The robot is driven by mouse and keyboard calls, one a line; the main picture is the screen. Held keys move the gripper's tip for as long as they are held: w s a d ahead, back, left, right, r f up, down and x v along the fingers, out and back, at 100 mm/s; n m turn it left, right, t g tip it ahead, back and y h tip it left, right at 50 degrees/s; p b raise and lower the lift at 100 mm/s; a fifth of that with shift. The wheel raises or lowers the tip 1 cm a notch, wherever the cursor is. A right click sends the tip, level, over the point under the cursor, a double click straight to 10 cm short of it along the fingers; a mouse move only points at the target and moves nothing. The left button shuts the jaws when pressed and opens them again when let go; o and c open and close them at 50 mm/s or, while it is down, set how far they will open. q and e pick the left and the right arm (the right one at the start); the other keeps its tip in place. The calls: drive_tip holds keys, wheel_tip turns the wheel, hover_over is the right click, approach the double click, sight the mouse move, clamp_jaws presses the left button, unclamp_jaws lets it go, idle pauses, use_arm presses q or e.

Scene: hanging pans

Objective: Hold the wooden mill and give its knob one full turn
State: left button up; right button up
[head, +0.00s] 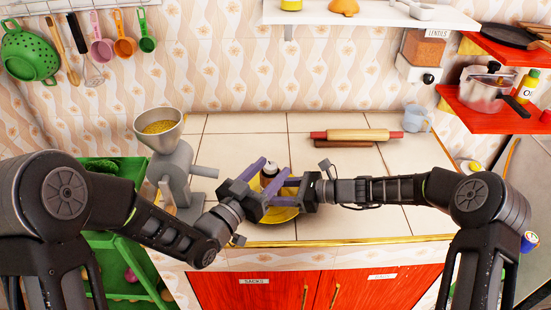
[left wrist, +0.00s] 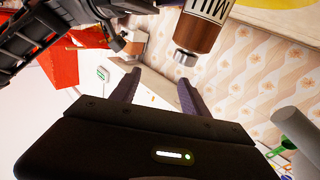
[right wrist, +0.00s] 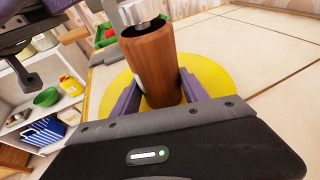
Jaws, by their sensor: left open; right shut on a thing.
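The wooden mill (right wrist: 150,65) is a brown cylinder with a dark top and a silver knob (left wrist: 185,57). My right gripper (right wrist: 158,95) is shut on its body, one finger on each side. In the head view the mill's top (head: 271,168) shows between the grippers, and the fingers hide most of its body. My left gripper (head: 276,167) is open at the knob end of the mill.
A yellow plate (right wrist: 212,85) lies beneath the mill; I cannot tell whether they touch. A grey grinder (head: 176,170) with a funnel stands left on the tiled counter (head: 240,135). A rolling pin (head: 355,134) and a glass jug (head: 415,118) are at the back right.

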sight(273, 163)
use_arm(q)
drive_tip(key=s+a+f+y, duration=0.1)
drive_tip(key=a, duration=0.1)
drive_tip(key=s+a+f+n+t+y, duration=0.1)
drive_tip(key=s+f+y, duration=0.1)
drive_tip(key=shift+a+f+y, duration=0.25)
drive_tip(key=shift+a+y, duration=0.05)
drive_tip(key=shift+a, duration=0.05)
drive_tip(key=shift+w, duration=0.15)
drive_tip(key=x, duration=1.1)
drive_tip(key=shift+w+d+r, duration=0.1)
drive_tip(key=shift+w+d, duration=0.15)
drive_tip(key=shift+w, duration=0.1)
drive_tip(key=shift+c, duration=0.2)
clamp_jaws()
